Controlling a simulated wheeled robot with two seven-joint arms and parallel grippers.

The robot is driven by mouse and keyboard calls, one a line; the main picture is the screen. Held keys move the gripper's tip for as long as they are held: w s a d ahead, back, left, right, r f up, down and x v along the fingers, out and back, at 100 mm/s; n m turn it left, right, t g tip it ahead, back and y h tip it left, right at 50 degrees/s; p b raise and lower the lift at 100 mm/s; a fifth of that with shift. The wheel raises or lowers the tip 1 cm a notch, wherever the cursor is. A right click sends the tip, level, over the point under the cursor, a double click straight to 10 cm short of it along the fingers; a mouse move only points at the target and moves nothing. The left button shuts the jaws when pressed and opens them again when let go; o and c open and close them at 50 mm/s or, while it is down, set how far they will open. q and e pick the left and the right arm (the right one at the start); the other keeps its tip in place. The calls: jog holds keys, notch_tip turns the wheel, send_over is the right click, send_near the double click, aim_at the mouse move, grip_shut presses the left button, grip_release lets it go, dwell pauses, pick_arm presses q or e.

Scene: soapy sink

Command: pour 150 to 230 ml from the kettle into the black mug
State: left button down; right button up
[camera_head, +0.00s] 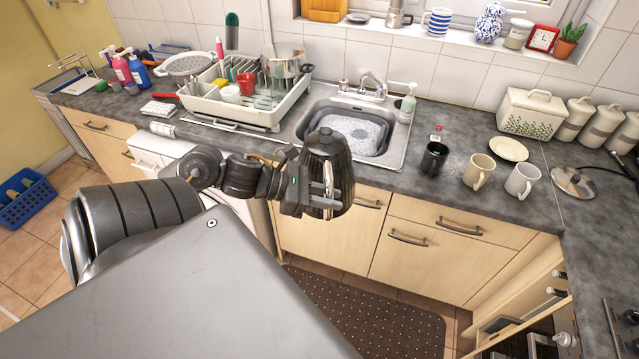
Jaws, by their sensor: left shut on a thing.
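The kettle (343,166) is dark, ribbed and rounded, and it hangs in front of the sink and the counter's front edge. My left gripper (318,192) is shut on the kettle, at the side facing me. The kettle looks close to upright; its spout is hard to make out. The black mug (433,160) stands upright on the counter, right of the sink and to the right of the kettle, apart from it. The mug's contents cannot be told. My right gripper is not in view.
A cream mug (478,172) and a white mug (522,181) stand right of the black mug, with a plate (508,149) behind. The sink (362,128) holds suds. A loaded dish rack (240,108) stands at its left. Bare counter lies in front of the mugs.

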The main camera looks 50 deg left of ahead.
pick_arm(q)
jog(key=w+d+f+m+g+h+b, duration=0.1)
jog(key=w+d+f+b, duration=0.2)
jog(key=d, duration=0.3)
jog(key=w+d+f+m+g+h+b, duration=0.1)
jog(key=w+d+f+m+b, duration=0.1)
jog(key=w+d+f+b, duration=0.2)
jog(key=shift+w+d+f+b, duration=0.15)
jog(key=shift+w+d+b, duration=0.05)
jog(key=shift+d+b, duration=0.9)
jog(key=shift+s+a, duration=0.1)
